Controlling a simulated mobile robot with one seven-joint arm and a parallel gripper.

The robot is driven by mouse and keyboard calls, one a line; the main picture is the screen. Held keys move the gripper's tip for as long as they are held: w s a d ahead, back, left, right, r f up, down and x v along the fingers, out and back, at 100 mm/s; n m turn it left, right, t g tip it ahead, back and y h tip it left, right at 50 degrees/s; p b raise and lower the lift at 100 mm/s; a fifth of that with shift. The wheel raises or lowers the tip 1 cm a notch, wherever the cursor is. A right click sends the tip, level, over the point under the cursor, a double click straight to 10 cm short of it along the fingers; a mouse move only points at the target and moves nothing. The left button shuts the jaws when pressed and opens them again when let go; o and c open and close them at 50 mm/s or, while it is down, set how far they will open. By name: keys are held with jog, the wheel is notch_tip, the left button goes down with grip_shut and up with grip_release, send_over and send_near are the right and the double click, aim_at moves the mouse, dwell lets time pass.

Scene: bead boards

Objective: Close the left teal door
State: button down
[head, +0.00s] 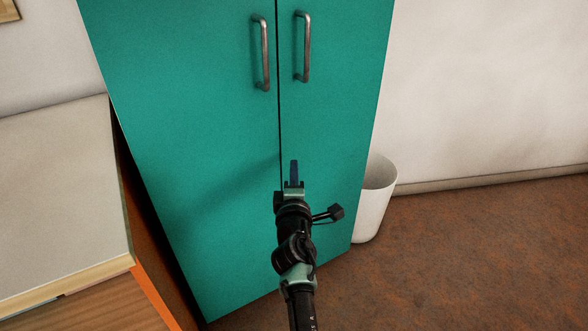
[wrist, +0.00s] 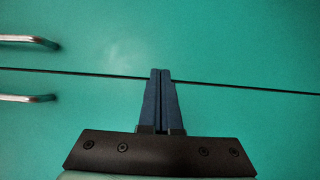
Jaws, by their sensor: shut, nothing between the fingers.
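The left teal door (head: 190,120) stands flush with the right teal door (head: 330,120) in the head view, with only a thin dark seam between them. Its metal handle (head: 262,55) is near the seam, beside the right door's handle (head: 303,48). My gripper (head: 294,163) is in front of the doors, below the handles and close to the seam. Its blue fingers are together and empty; they also show in the wrist view (wrist: 161,72), overlapping the seam. I cannot tell whether the fingertips touch a door.
A white bin (head: 375,195) stands on the brown floor (head: 480,240) right of the cabinet. A wooden surface (head: 90,305) and a pale panel (head: 60,190) are close on the left. The floor at right is clear.

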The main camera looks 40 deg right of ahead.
jog(key=s+d+p, duration=0.6)
jog(key=s, duration=0.4)
